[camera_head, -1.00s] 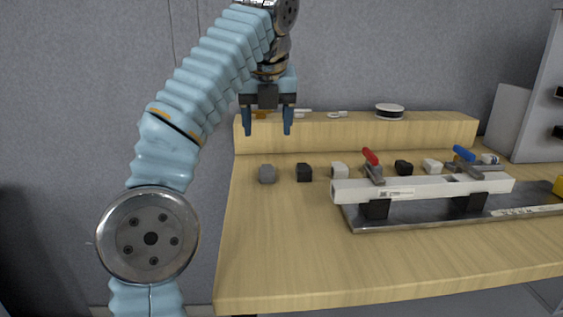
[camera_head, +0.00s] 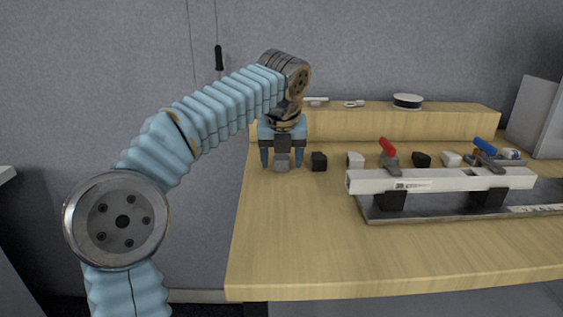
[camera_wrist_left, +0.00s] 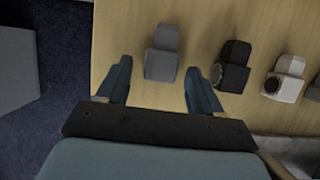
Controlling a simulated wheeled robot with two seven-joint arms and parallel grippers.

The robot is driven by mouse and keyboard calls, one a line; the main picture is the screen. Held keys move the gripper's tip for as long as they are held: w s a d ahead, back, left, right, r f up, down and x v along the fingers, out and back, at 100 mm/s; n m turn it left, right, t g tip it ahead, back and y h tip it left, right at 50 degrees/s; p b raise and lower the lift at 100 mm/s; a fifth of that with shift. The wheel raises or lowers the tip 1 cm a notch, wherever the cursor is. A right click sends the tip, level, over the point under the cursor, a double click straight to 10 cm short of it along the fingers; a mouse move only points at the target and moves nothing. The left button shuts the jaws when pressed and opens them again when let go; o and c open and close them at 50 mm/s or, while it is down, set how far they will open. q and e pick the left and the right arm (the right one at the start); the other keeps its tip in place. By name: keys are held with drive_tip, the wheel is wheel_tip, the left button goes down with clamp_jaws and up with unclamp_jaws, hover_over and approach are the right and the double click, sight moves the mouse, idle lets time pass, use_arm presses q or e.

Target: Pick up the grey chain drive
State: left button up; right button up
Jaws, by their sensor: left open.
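The grey chain drive (camera_head: 282,161) is a small grey block at the left end of a row on the wooden table. It also shows in the left wrist view (camera_wrist_left: 163,58), between and slightly beyond the fingertips. My left gripper (camera_head: 282,164) points down over it, with one blue finger on each side. In the left wrist view the jaws (camera_wrist_left: 157,80) are open and empty, with a gap to the block on both sides. Whether the fingers touch the table is unclear. My right gripper is in neither view.
A black block (camera_head: 319,161) stands just right of the grey one, close to the right finger. A white block (camera_head: 355,159) and more small parts follow. A white rail fixture (camera_head: 440,180) with red and blue clamps lies right. The front left tabletop (camera_head: 290,240) is clear.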

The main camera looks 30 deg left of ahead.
use_arm(q)
drive_tip(key=shift+w+f, duration=0.1)
drive_tip(key=shift+f, duration=0.15)
drive_tip(key=c, duration=1.1)
drive_tip(key=shift+r, duration=0.1)
